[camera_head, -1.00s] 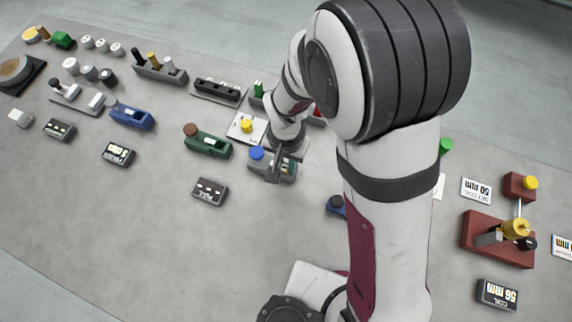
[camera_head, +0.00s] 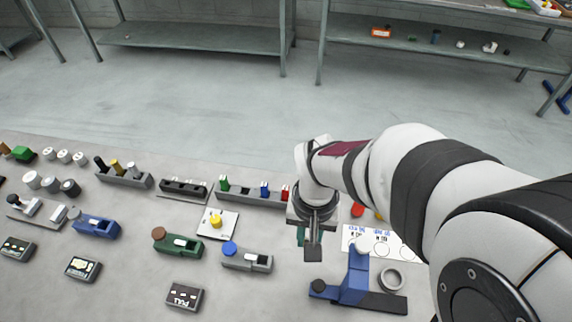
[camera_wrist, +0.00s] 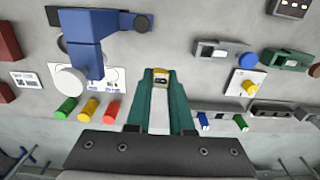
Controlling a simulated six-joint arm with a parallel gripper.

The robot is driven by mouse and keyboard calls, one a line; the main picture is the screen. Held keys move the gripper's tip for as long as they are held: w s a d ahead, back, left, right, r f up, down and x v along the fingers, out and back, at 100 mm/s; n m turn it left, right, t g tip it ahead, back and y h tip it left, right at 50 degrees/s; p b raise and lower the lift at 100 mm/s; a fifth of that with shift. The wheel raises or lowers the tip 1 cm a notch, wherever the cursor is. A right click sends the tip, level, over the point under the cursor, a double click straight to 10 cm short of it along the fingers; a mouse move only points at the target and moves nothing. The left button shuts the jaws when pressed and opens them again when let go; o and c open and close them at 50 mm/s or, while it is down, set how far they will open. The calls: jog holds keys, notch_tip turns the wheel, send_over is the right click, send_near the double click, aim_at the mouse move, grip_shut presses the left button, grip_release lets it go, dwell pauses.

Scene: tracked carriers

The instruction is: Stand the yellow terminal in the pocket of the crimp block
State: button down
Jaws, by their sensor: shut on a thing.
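My gripper (camera_head: 313,252) hangs over the table, just right of the grey block with a blue knob (camera_head: 258,262). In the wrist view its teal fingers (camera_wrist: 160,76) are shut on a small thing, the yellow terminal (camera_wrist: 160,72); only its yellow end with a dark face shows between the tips. The fingers and arm hide it in the head view. I cannot tell for sure which fixture is the crimp block; the grey block also shows in the wrist view (camera_wrist: 218,52), apart from the fingertips and to their right. I see no pocket clearly.
A blue press-like post (camera_head: 356,274) stands close right of my gripper. A rack (camera_head: 235,196) with green, blue and red pieces lies behind. A green block (camera_head: 190,252) and a white card with a yellow knob (camera_head: 213,228) are left. Bare table lies in front of the grey block.

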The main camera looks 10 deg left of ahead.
jog(key=shift+w+d+r, duration=0.25)
jog(key=shift+w+r, duration=0.05)
jog(key=shift+r, duration=0.1)
jog(key=a+f+g, duration=0.3)
jog(key=a+f, duration=0.3)
jog(key=a, duration=0.4)
jog(key=shift+s+f+g, duration=0.15)
jog(key=shift+s+g, duration=0.15)
jog(key=shift+s, duration=0.05)
jog(key=shift+f, duration=1.55)
dwell(1.5)
jog(key=shift+c, duration=1.2)
grip_release()
